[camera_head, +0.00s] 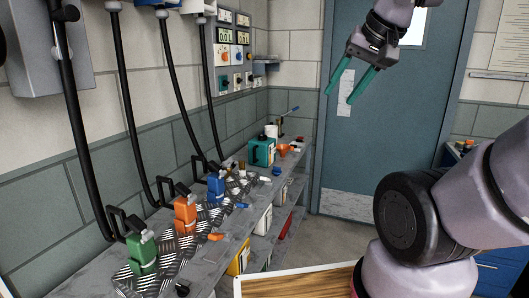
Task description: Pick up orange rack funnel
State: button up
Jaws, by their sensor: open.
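An orange piece that looks like a funnel (284,149) lies toward the far end of the long grey rack, just right of a teal can (262,152). It is small in the view, so its exact shape is hard to tell. My gripper (340,97) has teal fingers, spread apart and empty, pointing down and left. It hangs in the air in front of the blue door, above and to the right of the orange funnel, well apart from it.
Green (142,252), orange (185,214) and blue (216,188) bottles stand along the rack top (203,258) below hanging black hoses. Small loose parts lie near them. Containers fill the lower shelf. A wooden surface (295,285) is at the front; a blue door (385,120) stands behind.

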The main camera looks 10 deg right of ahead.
aim_at(283, 149)
jog(key=u, duration=0.3)
jog(key=i+l+u, duration=0.25)
jog(key=l+u, duration=0.2)
jog(key=i+l+u, duration=0.1)
jog(key=l+u, duration=0.15)
jog(key=i+l, duration=0.15)
jog(key=l, duration=0.45)
jog(key=i+l+u, duration=0.15)
jog(key=l, duration=0.45)
jog(key=i+l, duration=0.15)
jog(key=l, duration=0.5)
jog(key=i+l+u, duration=0.1)
jog(key=l, duration=0.5)
jog(key=i+l+u, duration=0.1)
jog(key=l, duration=0.5)
